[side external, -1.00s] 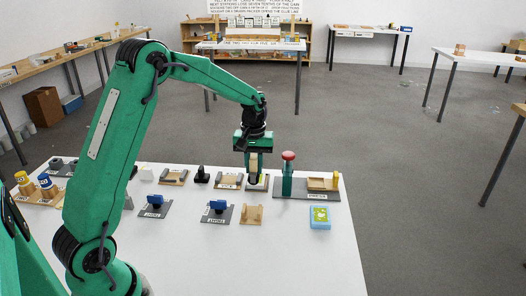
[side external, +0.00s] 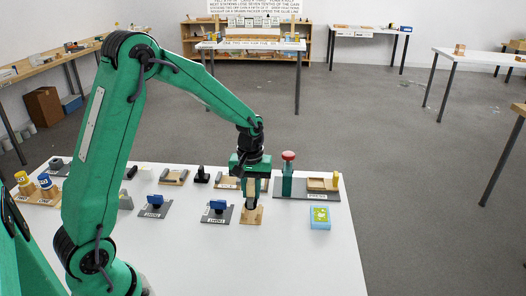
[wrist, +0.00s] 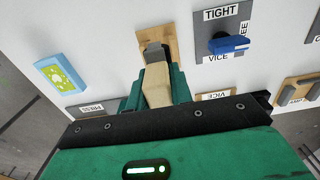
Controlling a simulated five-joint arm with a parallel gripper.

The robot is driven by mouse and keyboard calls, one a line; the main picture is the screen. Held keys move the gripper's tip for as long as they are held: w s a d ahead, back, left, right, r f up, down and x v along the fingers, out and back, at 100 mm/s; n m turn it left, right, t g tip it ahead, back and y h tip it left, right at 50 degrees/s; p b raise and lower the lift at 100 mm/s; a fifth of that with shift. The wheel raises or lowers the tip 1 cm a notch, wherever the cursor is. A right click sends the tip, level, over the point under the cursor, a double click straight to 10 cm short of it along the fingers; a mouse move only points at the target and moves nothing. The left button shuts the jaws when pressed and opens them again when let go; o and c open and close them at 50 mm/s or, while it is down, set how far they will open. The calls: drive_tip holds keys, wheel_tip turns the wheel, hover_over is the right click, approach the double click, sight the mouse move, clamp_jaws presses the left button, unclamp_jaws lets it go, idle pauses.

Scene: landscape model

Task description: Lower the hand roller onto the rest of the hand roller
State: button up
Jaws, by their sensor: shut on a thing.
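The hand roller has a pale wooden handle and a dark roller end. In the wrist view the hand roller (wrist: 156,88) is between my fingers, its dark end pointing away. In the side view my gripper (side external: 250,188) is shut on the hand roller (side external: 251,203), which hangs dark end down. The light wooden rest (side external: 252,217) is directly below on the white table. In the wrist view the rest (wrist: 172,38) lies behind the dark end. The dark end is over or at the rest; I cannot tell whether they touch.
A vice with a blue handle (side external: 218,206) stands close left of the rest. A press with a red knob (side external: 288,156) stands behind right. A blue box with a yellow-green top (side external: 320,217) lies to the right. The table front is clear.

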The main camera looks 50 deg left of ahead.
sight(251, 181)
drive_tip(key=shift+f, duration=0.2)
drive_tip(key=shift+f, duration=1.55)
drive_tip(key=o, duration=1)
drive_tip(key=shift+r, duration=3.5)
